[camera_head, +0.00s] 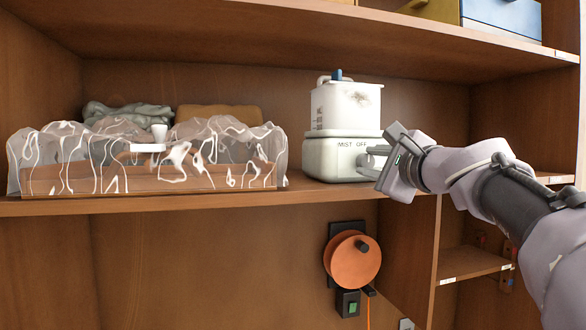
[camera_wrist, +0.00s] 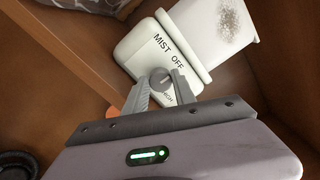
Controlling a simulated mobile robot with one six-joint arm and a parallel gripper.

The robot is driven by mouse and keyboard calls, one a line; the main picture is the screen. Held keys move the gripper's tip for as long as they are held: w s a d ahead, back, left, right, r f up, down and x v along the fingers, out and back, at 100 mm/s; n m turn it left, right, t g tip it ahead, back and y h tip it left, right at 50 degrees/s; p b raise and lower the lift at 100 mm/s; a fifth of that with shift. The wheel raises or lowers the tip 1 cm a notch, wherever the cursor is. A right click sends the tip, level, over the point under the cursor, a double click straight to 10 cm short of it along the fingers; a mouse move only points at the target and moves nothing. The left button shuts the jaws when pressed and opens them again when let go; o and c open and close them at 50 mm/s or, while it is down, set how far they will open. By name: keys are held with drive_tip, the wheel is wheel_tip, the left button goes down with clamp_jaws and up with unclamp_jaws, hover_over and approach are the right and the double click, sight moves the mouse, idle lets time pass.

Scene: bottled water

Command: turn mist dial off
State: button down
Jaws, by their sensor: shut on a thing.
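A white mist humidifier stands on the shelf, with a squat base (camera_head: 335,160) marked "MIST OFF" and a boxy tank (camera_head: 346,108) on top. In the wrist view its base (camera_wrist: 150,50) shows the same lettering and a small "HIGH" mark near the grey mist dial (camera_wrist: 159,76). My gripper (camera_head: 378,161) reaches in from the right at the front of the base. In the wrist view its two fingers (camera_wrist: 160,84) stand on either side of the dial, shut on it. The dial is mostly hidden by the fingers in the head view, and its pointer direction is hard to tell.
An orange reel (camera_head: 352,262) hangs below. An upper shelf (camera_head: 300,45) lies overhead, and a side panel (camera_head: 525,115) stands at the right.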

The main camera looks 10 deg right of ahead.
idle(0.5)
drive_tip(key=c, duration=1)
unclamp_jaws()
drive_tip(key=shift+w, duration=0.15)
drive_tip(key=shift+f, duration=0.1)
